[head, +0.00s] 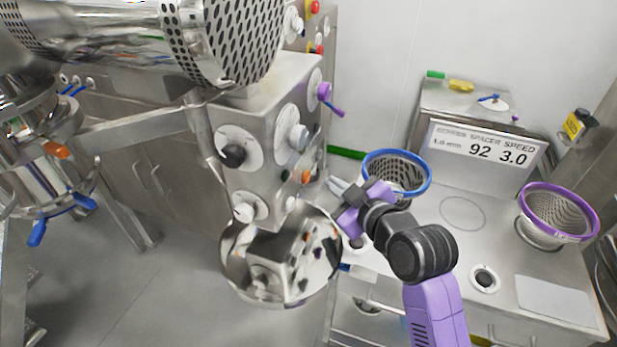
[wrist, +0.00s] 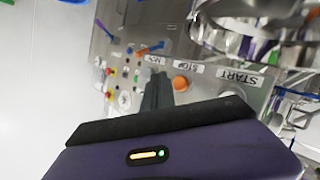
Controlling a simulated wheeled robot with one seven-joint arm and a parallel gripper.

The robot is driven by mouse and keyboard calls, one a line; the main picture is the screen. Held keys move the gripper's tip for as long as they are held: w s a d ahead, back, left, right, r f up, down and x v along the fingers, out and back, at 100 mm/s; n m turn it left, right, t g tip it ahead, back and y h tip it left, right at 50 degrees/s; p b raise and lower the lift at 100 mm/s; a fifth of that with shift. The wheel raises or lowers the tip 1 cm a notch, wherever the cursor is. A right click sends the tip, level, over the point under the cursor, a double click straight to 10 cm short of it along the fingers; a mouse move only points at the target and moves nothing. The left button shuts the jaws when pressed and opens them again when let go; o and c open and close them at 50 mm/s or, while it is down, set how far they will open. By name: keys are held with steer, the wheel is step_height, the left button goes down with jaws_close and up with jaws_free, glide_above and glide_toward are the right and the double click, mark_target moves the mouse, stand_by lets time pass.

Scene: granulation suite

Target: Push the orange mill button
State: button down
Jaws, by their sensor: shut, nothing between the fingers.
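The orange button (head: 305,177) sits low on the side of the steel machine housing, facing the bench. It also shows in the wrist view (wrist: 180,84), beside an upside-down label. My gripper (head: 335,184) is shut and empty. Its fingers point at the housing, just right of the orange button, with a small gap visible in the head view. In the wrist view the closed fingertips (wrist: 157,82) appear beside the orange button, not over it. Contact cannot be told from that view.
A label reading START (wrist: 240,78) is close to the orange button. A purple handle (head: 325,92) juts from the housing above. A blue-rimmed screen basket (head: 428,176) stands close behind my gripper. A polished steel bowl (head: 235,270) hangs below the housing.

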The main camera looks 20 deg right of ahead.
steer(key=shift+s+d, duration=0.9)
steer(key=shift+d, duration=0.25)
steer(key=s+d+r+m+t+h, duration=0.3)
steer(key=r+m+t, duration=0.1)
steer(key=r+m, duration=0.1)
steer(key=s+a+f+m+g, duration=0.1)
steer(key=s+f, duration=0.3)
steer(key=s, duration=0.9)
steer(key=s+a+f+g+b, duration=0.1)
steer(key=s+f, duration=0.3)
steer(key=s, duration=0.9)
steer(key=s+a+f+m+g, duration=0.1)
steer(key=s+f, duration=0.3)
steer(key=s, duration=0.8)
steer(key=shift+s+a+f+m+g, duration=0.2)
steer(key=shift+s+a+m+g, duration=0.15)
steer(key=shift+a, duration=0.2)
